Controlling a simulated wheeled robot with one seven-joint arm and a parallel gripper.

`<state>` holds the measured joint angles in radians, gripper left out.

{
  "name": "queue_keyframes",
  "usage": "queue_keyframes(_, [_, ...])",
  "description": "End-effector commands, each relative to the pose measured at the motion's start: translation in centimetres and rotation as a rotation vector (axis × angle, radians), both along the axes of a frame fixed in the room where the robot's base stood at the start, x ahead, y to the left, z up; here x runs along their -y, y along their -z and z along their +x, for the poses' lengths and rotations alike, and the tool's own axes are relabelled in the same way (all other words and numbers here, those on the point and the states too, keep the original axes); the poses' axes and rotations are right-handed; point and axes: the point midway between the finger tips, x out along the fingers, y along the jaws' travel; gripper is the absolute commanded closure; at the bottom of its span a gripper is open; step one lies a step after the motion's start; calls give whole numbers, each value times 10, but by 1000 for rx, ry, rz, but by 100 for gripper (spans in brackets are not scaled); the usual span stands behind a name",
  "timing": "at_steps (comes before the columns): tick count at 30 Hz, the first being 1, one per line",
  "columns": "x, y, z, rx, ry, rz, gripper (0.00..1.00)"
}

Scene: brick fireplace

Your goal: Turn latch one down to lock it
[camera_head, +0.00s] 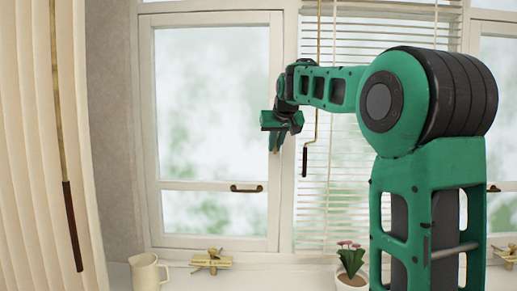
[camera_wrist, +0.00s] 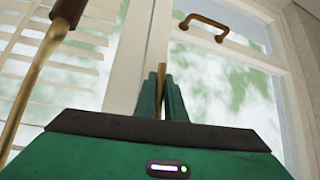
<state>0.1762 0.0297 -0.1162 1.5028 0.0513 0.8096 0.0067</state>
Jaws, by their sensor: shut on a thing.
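My gripper (camera_head: 275,137) is at the right edge of the left window sash (camera_head: 224,185), by the post between the window and the blinds. In the wrist view its two green fingers (camera_wrist: 162,90) are closed around a slim brass piece, latch one (camera_wrist: 161,72), that points upward in that picture. In the head view only a small brass tip of the latch (camera_head: 275,151) shows below the fingers. The rest of the latch is hidden by the gripper. The sash looks closed against its frame.
A brown wand (camera_head: 305,162) hangs close right of my gripper, also large in the wrist view (camera_wrist: 68,12). A sash handle (camera_head: 246,188) sits lower left. A jug (camera_head: 146,272), brass piece (camera_head: 211,261) and potted plant (camera_head: 351,266) stand on the sill. Curtains (camera_head: 30,150) hang far left.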

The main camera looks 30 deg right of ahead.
Motion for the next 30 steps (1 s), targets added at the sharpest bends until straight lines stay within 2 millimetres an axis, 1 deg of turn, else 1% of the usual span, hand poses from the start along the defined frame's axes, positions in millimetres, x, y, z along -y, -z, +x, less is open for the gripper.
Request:
queue_keyframes(4, [7, 2, -2, -10, 6, -11, 100])
queue_keyframes(15, [9, 2, -3, -12, 9, -12, 100])
queue_keyframes(16, [9, 2, -3, -12, 9, -12, 85])
queue_keyframes(18, [9, 1, -3, -11, 9, -13, 72])
queue_keyframes(26, [9, 0, -3, -8, 10, -12, 72])
queue_keyframes(30, [7, -5, -8, -7, 10, -13, 72])
